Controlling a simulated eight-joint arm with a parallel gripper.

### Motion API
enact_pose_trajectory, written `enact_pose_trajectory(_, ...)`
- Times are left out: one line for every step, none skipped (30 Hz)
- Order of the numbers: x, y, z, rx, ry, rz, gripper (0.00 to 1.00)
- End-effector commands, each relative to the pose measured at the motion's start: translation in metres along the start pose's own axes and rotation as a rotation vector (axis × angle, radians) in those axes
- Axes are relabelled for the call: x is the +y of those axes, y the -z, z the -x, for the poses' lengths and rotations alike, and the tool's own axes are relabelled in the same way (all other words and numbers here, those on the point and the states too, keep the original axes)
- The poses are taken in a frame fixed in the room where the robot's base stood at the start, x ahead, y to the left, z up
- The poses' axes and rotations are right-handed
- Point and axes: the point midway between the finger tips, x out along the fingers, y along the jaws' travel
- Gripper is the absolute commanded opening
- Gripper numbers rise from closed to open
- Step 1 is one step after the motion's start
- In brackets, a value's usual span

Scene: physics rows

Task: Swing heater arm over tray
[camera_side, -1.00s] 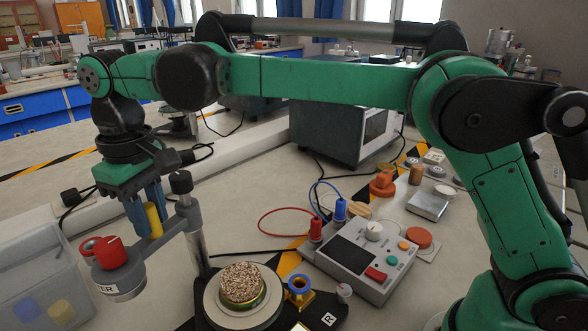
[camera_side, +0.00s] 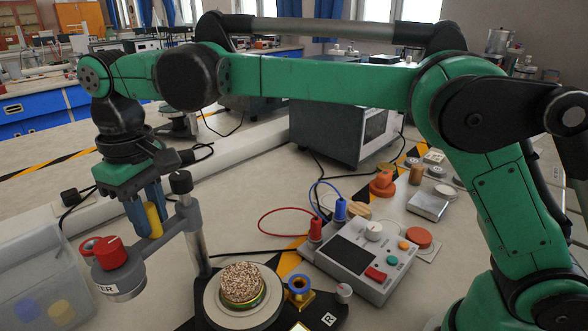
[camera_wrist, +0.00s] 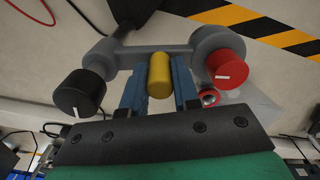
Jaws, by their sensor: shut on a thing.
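The heater arm (camera_side: 158,245) is a grey bar pivoting on a metal post (camera_side: 196,240). Its outer end carries the heater head (camera_side: 122,281) with a red knob (camera_side: 108,252), left of the tray and apart from it. My gripper (camera_side: 148,222) is shut on the yellow peg (camera_side: 154,219) standing on the arm; in the wrist view the peg (camera_wrist: 160,76) sits between my blue fingers. The round tray (camera_side: 213,303) holds a speckled brown disc (camera_side: 242,281) and stands right of the post. The peg's lower end is partly hidden by the arm.
A clear bin (camera_side: 38,285) with blue and yellow pieces stands at the left. A grey control box (camera_side: 362,262) with red and blue plugs sits right of the tray. A cable runs behind the post. The bench between heater head and tray is clear.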

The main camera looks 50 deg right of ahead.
Motion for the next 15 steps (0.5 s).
enact_pose_trajectory(0.000,0.000,0.000,0.001,0.000,0.001,0.00)
enact_pose_trajectory(0.000,0.000,0.000,0.001,0.000,0.002,0.00)
enact_pose_trajectory(0.000,0.000,0.000,0.001,0.000,0.006,0.00)
enact_pose_trajectory(0.000,-0.001,0.000,0.001,0.000,0.010,0.00)
enact_pose_trajectory(0.000,-0.001,0.001,0.001,0.000,0.015,0.00)
enact_pose_trajectory(0.000,-0.002,0.001,0.001,0.000,0.025,0.00)
enact_pose_trajectory(0.000,-0.002,0.001,0.000,0.000,0.035,0.00)
enact_pose_trajectory(0.000,-0.003,0.001,0.000,0.000,0.045,0.00)
enact_pose_trajectory(0.000,-0.004,0.001,0.000,0.000,0.062,0.00)
enact_pose_trajectory(0.000,-0.004,0.001,0.000,0.000,0.077,0.00)
enact_pose_trajectory(0.000,-0.005,0.001,0.000,0.000,0.093,0.00)
enact_pose_trajectory(0.000,-0.007,0.001,0.000,0.000,0.118,0.00)
enact_pose_trajectory(0.000,-0.008,0.001,0.000,0.000,0.139,0.00)
enact_pose_trajectory(0.000,-0.009,0.001,0.000,0.000,0.160,0.00)
enact_pose_trajectory(0.000,-0.011,0.001,0.000,0.000,0.191,0.00)
